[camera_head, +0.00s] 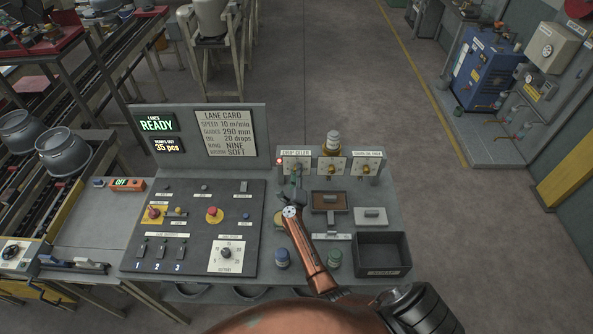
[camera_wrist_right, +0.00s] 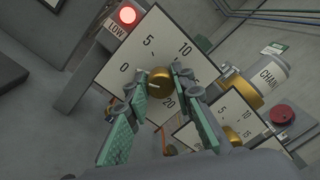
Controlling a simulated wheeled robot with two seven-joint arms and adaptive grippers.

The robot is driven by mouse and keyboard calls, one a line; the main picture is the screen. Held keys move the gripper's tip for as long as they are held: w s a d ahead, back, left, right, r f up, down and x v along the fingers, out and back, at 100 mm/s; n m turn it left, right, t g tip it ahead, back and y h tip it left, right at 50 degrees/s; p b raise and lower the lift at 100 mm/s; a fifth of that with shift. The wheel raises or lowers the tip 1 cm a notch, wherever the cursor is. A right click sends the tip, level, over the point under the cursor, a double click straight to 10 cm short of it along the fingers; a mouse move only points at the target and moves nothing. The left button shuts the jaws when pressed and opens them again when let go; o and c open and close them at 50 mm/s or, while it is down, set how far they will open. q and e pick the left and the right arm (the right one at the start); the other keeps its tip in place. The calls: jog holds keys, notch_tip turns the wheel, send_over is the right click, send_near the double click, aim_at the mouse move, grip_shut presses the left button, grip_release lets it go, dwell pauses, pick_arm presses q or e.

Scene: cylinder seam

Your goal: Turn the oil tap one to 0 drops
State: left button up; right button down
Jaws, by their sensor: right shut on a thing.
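The oil tap one is the leftmost dial plate (camera_head: 296,166) under the drop oiler label in the head view. The green-padded fingers hide part of the plate, and where the knob points is hard to read. My left gripper is not in view.
Two more dial plates stand to the right, the middle one (camera_head: 331,168) and the right one (camera_head: 365,167). A red lamp (camera_wrist_right: 127,15) marked LOW glows by tap one. A brown tray (camera_head: 330,201) and a dark bin (camera_head: 382,251) sit in front.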

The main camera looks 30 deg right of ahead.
jog(key=shift+n, duration=0.5)
jog(key=c, duration=1.7)
grip_release()
jog(key=shift+o, duration=0.2)
